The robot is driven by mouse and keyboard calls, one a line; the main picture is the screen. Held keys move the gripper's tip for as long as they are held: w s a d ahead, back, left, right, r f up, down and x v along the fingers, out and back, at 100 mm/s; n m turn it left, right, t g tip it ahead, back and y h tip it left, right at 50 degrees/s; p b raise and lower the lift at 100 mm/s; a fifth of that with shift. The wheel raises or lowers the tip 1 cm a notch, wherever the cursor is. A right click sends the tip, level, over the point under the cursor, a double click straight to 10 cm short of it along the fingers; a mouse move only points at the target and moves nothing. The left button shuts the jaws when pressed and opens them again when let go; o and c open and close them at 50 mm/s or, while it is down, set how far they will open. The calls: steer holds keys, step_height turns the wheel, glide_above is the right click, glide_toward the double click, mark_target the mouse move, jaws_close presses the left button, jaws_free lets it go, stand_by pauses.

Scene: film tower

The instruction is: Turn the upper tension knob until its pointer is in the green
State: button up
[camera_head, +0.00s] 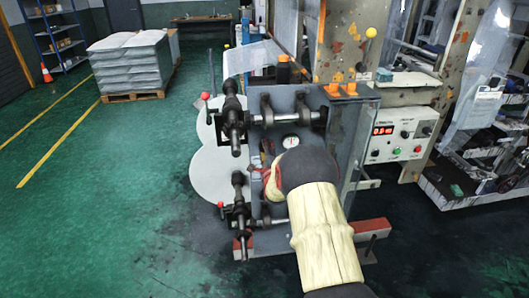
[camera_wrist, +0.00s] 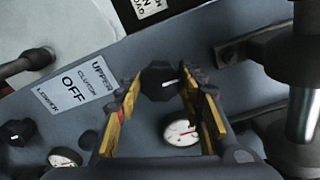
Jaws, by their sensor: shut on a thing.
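The upper tension knob (camera_wrist: 158,76) is black with a white mark and sits between my gripper's (camera_wrist: 163,88) two yellow-padded fingers in the wrist view. The fingers are closed on its sides. Beside it, between the fingers, is a round white gauge (camera_wrist: 182,132) with a dark pointer and some red; green and the pointer's exact place are too small to tell. A white dial also shows in the head view (camera_head: 290,142). My arm hides the gripper and the knob in the head view.
A second black knob (camera_wrist: 15,132) and gauge (camera_wrist: 65,157) lie at lower left in the wrist view. A label plate (camera_wrist: 75,86) reads UPPER, CLUTCH, OFF, LOWER. A metal roller post (camera_wrist: 302,105) stands close at right. A control box (camera_head: 400,135) is right of the machine.

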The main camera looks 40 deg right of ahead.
steer(key=shift+m, duration=0.5)
steer(key=o, duration=1.2)
steer(key=shift+c, duration=0.2)
steer(key=shift+s, duration=0.1)
steer(key=v, duration=1.1)
steer(key=shift+s+a, duration=0.15)
steer(key=shift+s, duration=0.2)
